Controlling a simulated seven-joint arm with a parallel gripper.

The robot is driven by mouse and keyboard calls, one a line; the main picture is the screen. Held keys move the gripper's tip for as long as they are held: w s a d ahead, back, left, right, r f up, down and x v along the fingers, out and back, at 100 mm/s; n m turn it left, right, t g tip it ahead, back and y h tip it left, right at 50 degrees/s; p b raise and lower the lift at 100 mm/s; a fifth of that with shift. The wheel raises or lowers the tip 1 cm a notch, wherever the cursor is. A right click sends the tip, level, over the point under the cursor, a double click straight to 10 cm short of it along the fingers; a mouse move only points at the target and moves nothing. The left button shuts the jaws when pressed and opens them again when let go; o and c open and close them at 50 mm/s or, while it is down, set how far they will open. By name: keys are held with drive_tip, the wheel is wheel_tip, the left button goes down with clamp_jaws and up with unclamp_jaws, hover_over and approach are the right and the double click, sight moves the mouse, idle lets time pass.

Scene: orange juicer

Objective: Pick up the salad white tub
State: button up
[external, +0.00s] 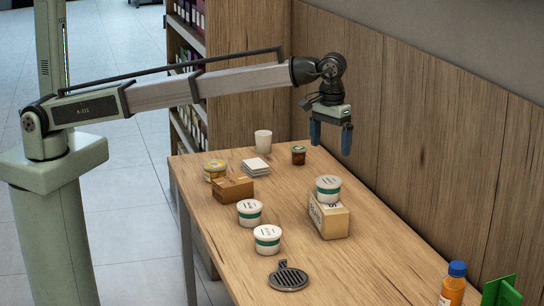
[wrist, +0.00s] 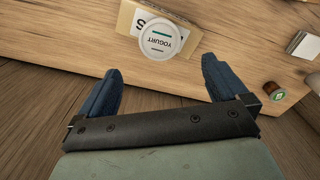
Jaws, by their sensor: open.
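Three similar white tubs with green bands are in the external view. One tub (external: 328,189) stands on a box; in the wrist view its lid reads "YOGURT" (wrist: 158,38). The other two, a rear tub (external: 250,212) and a front tub (external: 267,240), stand on the table left of that box. Their labels are too small to read, so I cannot tell which is the salad tub. My gripper (external: 331,145) is open and empty, above the table's far right edge near the wooden wall, behind the box. Its blue fingers also show in the wrist view (wrist: 161,68), apart from the yogurt tub.
The light box (external: 332,222) supports the yogurt tub. A brown box (external: 233,190), yellow tub (external: 215,170), white stack (external: 256,168), white cup (external: 263,141) and dark jar (external: 298,155) stand farther back. A round trivet (external: 288,277) and an orange bottle (external: 452,284) are nearer. The wooden wall borders the right.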

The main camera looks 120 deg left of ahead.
drive_tip(key=n, duration=0.3)
hover_over(250, 204)
wheel_tip(250, 204, down, 6)
drive_tip(key=shift+f+n, duration=1.05)
drive_tip(key=shift+f, duration=1.25)
drive_tip(key=shift+f+n, duration=1.1)
drive_tip(key=shift+f, duration=1.15)
drive_tip(key=shift+f+n, duration=1.05)
drive_tip(key=shift+f, duration=1.25)
drive_tip(key=shift+c, duration=0.3)
